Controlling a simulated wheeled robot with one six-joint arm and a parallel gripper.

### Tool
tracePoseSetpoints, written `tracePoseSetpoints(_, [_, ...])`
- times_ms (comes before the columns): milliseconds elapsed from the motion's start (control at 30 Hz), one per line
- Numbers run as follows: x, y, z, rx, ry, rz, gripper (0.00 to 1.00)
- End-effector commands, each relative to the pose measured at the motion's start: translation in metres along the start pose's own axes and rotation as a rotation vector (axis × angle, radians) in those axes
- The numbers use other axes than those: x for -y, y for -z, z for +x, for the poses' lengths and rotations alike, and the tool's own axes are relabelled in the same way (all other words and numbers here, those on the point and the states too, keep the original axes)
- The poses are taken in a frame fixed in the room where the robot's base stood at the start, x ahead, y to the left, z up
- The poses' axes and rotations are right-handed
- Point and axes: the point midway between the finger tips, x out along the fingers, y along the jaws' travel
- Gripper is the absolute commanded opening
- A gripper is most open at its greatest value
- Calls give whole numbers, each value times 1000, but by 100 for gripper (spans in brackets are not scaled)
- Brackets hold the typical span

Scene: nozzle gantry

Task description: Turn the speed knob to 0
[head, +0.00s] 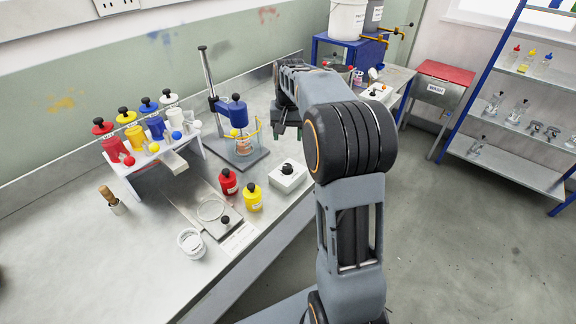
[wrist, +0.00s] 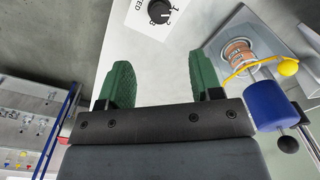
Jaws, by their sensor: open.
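The speed knob (head: 287,168) is a black dial on a small white box (head: 287,180) at the bench's front edge. In the wrist view the knob (wrist: 159,12) is at the top, cut by the frame edge. Part of the word "SPEED" and scale numbers show on the box face; the knob's exact setting is unclear. My gripper (wrist: 161,80) has green fingers spread apart with nothing between them. The knob lies beyond the fingertips and is not touched. In the head view my gripper (head: 288,130) is behind the box, near the mixer stand, partly hidden by my arm.
A mixer stand with a blue motor (head: 233,114) and a beaker (head: 244,138) stands close to my gripper. Red (head: 228,182) and yellow (head: 252,199) bottles stand left of the box. A white rack (head: 150,165) with coloured containers is further left.

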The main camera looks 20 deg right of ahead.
Motion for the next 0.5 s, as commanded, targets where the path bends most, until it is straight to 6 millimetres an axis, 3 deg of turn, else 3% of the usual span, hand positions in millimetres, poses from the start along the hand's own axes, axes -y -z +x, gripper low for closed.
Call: tracePoseSetpoints(500, [-2,1,92,5,-1,5,59])
